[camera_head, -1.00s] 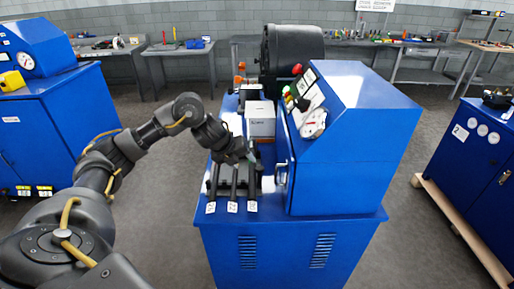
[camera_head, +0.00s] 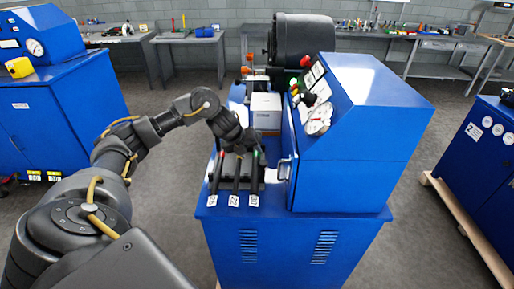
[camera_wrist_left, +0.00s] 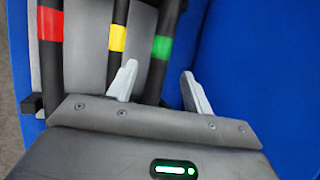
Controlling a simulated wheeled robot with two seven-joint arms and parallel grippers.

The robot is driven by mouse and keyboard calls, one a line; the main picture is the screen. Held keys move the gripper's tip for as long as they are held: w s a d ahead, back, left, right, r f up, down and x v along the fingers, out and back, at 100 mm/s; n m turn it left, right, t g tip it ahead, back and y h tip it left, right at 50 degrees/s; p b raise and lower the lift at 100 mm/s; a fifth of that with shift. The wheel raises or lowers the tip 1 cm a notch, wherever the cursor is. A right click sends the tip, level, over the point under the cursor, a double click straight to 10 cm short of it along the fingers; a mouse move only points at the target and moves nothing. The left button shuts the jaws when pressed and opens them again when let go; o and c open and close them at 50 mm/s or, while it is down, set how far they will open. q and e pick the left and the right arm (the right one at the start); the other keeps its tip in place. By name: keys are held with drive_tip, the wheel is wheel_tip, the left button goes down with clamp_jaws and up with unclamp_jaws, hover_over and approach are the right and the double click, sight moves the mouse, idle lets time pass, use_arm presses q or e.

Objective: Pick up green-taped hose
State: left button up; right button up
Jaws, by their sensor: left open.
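The green-taped hose (camera_wrist_left: 161,68) is a black hose with a green band, the rightmost of three in the left wrist view. In the head view it is the right one (camera_head: 255,180) on the front left of the blue machine. My left gripper (camera_wrist_left: 159,77) is open, with its pale fingers on either side of this hose, below the green band in the picture. I cannot tell whether they touch it. In the head view the left gripper (camera_head: 243,147) is over the upper part of the hose row and partly hides it. My right gripper is not in view.
A yellow-taped hose (camera_wrist_left: 118,38) stands close left of the green one, near the left finger, and a red-taped hose (camera_wrist_left: 50,50) is farther left. The blue machine (camera_head: 345,180) rises right of the hoses, with a white box (camera_head: 266,110) behind them.

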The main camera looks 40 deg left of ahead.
sight(255, 157)
use_arm(q)
drive_tip(key=p+x, duration=0.1)
drive_tip(key=x, duration=0.4)
drive_tip(key=shift+s+d, duration=0.15)
drive_tip(key=shift+c, duration=0.6)
drive_tip(key=c, duration=0.7)
drive_tip(key=shift+c, duration=1.4)
drive_tip(key=shift+r, duration=0.1)
clamp_jaws()
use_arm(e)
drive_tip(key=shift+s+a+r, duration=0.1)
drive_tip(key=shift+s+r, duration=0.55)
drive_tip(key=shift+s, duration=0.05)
